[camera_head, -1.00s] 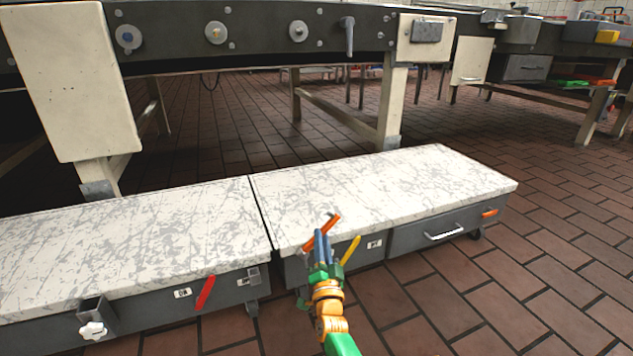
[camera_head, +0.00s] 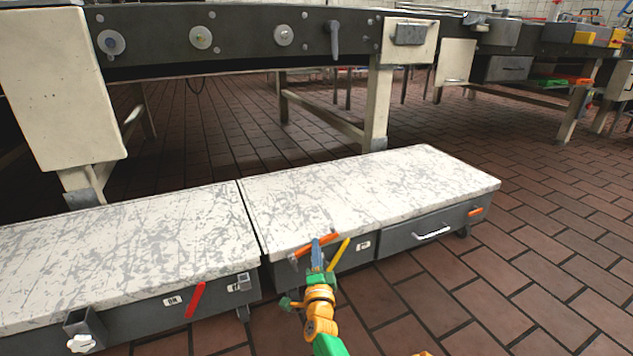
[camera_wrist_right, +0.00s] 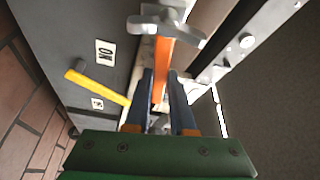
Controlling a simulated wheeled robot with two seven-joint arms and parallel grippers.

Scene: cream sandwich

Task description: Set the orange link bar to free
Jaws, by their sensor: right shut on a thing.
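The orange link bar (camera_head: 326,238) is at the front of the right-hand cart, near the gap between the two carts, tilted with its right end higher. My right gripper (camera_head: 317,256) is at it, its blue fingers partly covering the bar. In the right wrist view the orange bar (camera_wrist_right: 164,68) runs between the two blue fingers of the right gripper (camera_wrist_right: 160,88), which is shut on it. A grey metal crosspiece sits at the bar's far end. My left gripper is not in view.
A yellow lever (camera_head: 338,254) stands close beside the right gripper, also in the wrist view (camera_wrist_right: 95,80). A small label (camera_head: 363,245) is right of it. A red lever (camera_head: 195,300) is on the left cart. A drawer (camera_head: 428,234) is further right. Open tiled floor lies in front.

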